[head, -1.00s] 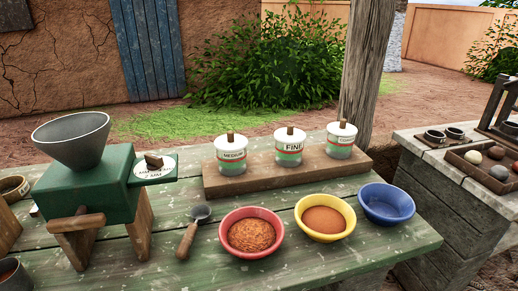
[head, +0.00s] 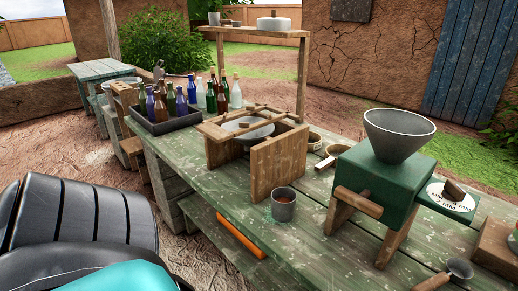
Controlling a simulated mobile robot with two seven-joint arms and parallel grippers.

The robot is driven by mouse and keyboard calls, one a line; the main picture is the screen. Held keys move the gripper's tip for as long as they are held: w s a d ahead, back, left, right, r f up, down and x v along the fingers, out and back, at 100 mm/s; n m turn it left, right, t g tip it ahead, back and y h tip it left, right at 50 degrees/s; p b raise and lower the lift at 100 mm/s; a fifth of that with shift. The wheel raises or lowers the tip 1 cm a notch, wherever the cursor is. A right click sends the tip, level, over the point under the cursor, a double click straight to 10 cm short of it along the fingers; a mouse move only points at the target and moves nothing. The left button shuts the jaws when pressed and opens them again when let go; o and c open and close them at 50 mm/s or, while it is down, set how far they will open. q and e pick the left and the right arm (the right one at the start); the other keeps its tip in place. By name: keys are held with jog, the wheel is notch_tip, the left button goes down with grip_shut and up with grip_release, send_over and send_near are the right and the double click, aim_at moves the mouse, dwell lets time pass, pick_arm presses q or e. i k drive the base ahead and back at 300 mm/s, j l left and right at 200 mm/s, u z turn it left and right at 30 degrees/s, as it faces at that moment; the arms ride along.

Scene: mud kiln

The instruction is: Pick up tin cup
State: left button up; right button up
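A grey tin cup (head: 284,207) stands upright on the green plank table (head: 330,250), near its front edge. Its inside looks reddish-brown; I cannot tell whether that is contents or the cup's inner wall. It stands just in front of a wooden stand (head: 279,165) and left of the green grinder's wooden legs. A second small grey cup (head: 214,18) sits on the high shelf at the back. Neither of my grippers is in the picture.
The green grinder (head: 375,185) with its grey funnel (head: 398,135) stands right of the cup. A metal scoop (head: 458,268) lies at the lower right. Several bottles stand in a dark tray (head: 170,120) at the left end. The table in front of the grinder is mostly clear.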

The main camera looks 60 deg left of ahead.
aim_at(283, 200)
jog(key=u, duration=1.55)
jog(key=z, duration=2.75)
jog(key=u, duration=2.5)
jog(key=k+u, duration=0.25)
jog(key=i+l, duration=0.05)
jog(key=i, duration=0.05)
